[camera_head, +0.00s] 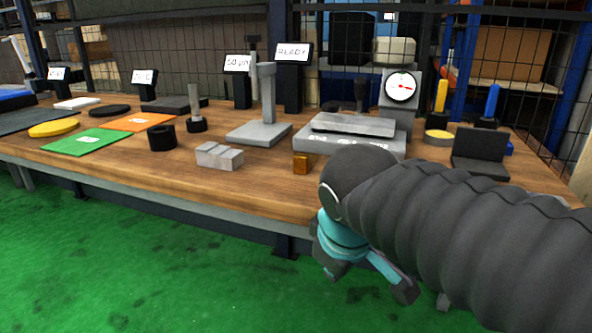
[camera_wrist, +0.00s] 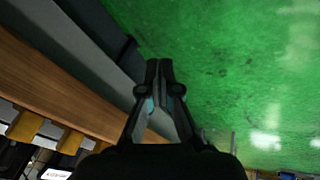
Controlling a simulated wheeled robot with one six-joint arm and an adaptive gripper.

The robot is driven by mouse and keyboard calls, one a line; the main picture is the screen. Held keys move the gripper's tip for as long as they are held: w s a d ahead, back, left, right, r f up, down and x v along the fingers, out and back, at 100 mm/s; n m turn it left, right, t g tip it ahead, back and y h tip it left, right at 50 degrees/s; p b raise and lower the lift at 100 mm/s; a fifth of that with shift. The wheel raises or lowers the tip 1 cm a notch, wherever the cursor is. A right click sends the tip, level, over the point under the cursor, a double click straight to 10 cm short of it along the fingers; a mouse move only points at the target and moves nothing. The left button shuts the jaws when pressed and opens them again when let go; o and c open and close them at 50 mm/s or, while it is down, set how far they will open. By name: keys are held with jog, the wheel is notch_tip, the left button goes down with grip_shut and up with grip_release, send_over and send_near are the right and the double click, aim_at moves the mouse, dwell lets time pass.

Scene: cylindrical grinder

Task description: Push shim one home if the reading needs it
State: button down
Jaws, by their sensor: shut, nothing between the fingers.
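My gripper (camera_wrist: 160,72) is shut and empty in the wrist view, with its fingertips together over the green floor beside the bench edge. In the head view my arm reaches in from the right and hides part of the bench front. A grey fixture (camera_head: 350,135) with a flat top plate stands on the bench, with a dial gauge (camera_head: 401,87) behind it. The dial has a red needle; its value is too small to read. One display (camera_head: 292,52) reads READY and another (camera_head: 237,64) reads 50 µm. I cannot tell which piece is shim one.
A brass block (camera_head: 302,163) and grey blocks (camera_head: 219,156) sit near the bench's front edge. A grey stand (camera_head: 262,120), black ring (camera_head: 161,137), green mat (camera_head: 88,142) and yellow disc (camera_head: 54,128) lie further left. A dark angled holder (camera_head: 480,150) stands at the right.

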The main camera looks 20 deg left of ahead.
aim_at(299, 168)
jog(key=w+a+r+n+t+b, duration=0.1)
jog(key=a+r+n, duration=0.3)
jog(key=a+n, duration=0.25)
jog(key=a+r+n+t+b, duration=0.1)
jog(key=a+r+n, duration=0.3)
jog(key=a+n, duration=0.25)
notch_tip(299, 168, up, 10)
jog(key=w+d+n+t+h, duration=0.1)
jog(key=w+n+t+h, duration=0.1)
jog(key=n, duration=0.7)
jog(key=shift+w+d+f+n, duration=0.2)
jog(key=shift+d+n, duration=0.1)
jog(key=shift+n, duration=0.1)
jog(key=b+x, duration=0.2)
jog(key=x, duration=0.8)
jog(key=shift+f, duration=0.1)
jog(key=w, duration=0.3)
jog(key=shift+d, duration=0.15)
jog(key=shift+w, duration=0.5)
